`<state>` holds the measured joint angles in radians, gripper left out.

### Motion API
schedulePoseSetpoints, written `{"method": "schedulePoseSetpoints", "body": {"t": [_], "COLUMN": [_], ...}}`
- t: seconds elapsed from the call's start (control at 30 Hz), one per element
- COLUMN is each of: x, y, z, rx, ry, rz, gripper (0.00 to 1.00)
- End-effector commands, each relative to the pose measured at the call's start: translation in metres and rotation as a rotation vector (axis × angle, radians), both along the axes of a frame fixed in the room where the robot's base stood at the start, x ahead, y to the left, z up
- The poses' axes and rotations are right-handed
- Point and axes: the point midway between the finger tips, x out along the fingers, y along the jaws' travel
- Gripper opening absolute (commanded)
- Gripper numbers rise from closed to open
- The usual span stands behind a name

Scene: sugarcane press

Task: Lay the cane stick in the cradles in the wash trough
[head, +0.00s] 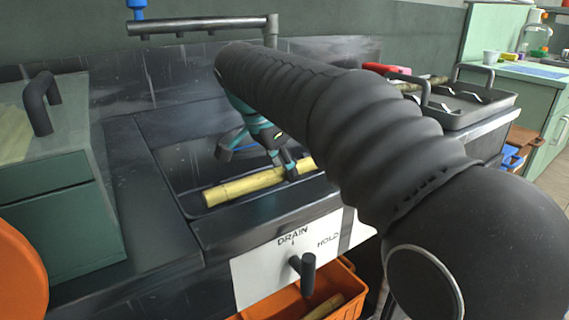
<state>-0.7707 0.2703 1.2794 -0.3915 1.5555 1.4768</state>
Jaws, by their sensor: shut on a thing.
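The yellow cane stick (243,187) lies roughly level across the dark wash trough (183,160), slanting up to the right, near the trough's front edge. My gripper (290,172) is shut on the stick near its right end, reaching down from behind it. My dark, ribbed arm crosses the view and hides the right part of the trough. I cannot make out the cradles under the stick, nor whether the stick touches them.
A spray bar (195,25) spans above the trough. A front panel (285,255) reads DRAIN and HOLD, with a dark lever (307,275). An orange crate (348,290) sits below. A green box (60,215) stands left; a black tray (480,110) stands right.

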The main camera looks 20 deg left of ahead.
Motion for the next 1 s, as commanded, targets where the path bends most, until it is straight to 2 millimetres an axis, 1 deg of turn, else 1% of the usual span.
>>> {"method": "schedulePoseSetpoints", "body": {"t": [0.03, 0.17, 0.47, 0.5, 0.57, 0.6, 0.63, 0.83, 0.87, 0.9, 0.97, 1.0], "x": [-0.0001, 0.0, 0.0002, 0.0001, 0.0001, 0.0001, 0.0001, 0.0002, 0.0001, 0.0001, 0.0001, 0.0001], "y": [-0.0002, 0.0, 0.0001, 0.0, 0.0, 0.0, 0.0, 0.0001, 0.0002, 0.0001, 0.0001, 0.0002], "z": [-0.0052, -0.01, -0.011, -0.011, -0.011, -0.011, -0.0111, -0.0114, -0.0121, -0.0122, -0.0122, -0.0121], "rx": [0.0, 0.001, 0.001, 0.001, 0.001, 0.0, 0.0, 0.001, 0.0, 0.0, 0.0, 0.0], "ry": [-0.001, -0.002, -0.002, -0.002, -0.002, -0.001, -0.001, -0.001, 0.0, 0.0, 0.0, 0.0], "rz": [0.0, 0.0, 0.001, 0.001, 0.001, 0.0, 0.0, 0.0, 0.001, 0.001, 0.001, 0.001], "gripper": [0.0, 0.0, 0.0, 0.36, 0.51, 0.61, 0.63, 0.63, 0.68, 0.78, 0.93, 0.93]}}
